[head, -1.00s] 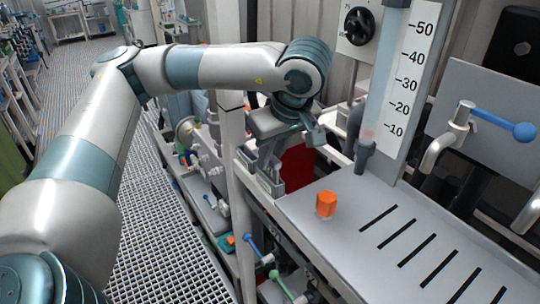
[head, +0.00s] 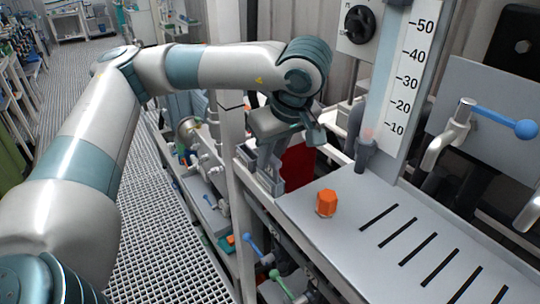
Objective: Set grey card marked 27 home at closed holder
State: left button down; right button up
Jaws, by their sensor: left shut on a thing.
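My left gripper (head: 268,158) comes in from the left over the far left corner of the grey bench. It points down at a small grey holder (head: 268,183) at the bench's edge, next to the white post. The gripper is shut on a grey thing, apparently the grey card, mostly hidden by the fingers and wrist. No 27 can be read. I cannot tell whether the card is inside the holder or just above it. My right gripper is not in view.
A red panel (head: 299,166) stands just right of the gripper. An orange knob (head: 326,203) sits on the slotted grey bench top (head: 365,265). A scaled column (head: 402,90) and a blue-handled valve (head: 500,118) stand behind. A white post (head: 235,190) rises close left of the holder.

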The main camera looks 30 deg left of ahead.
pick_arm(q)
jog(key=c, duration=1.6)
grip_release()
jog(key=shift+f, duration=0.1)
jog(key=shift+d+r, duration=0.1)
jog(key=shift+r, duration=0.1)
jog(key=shift+b+v, duration=1.45)
jog(key=shift+v, duration=7.05)
jog(key=shift+w, duration=0.1)
jog(key=shift+f, duration=0.1)
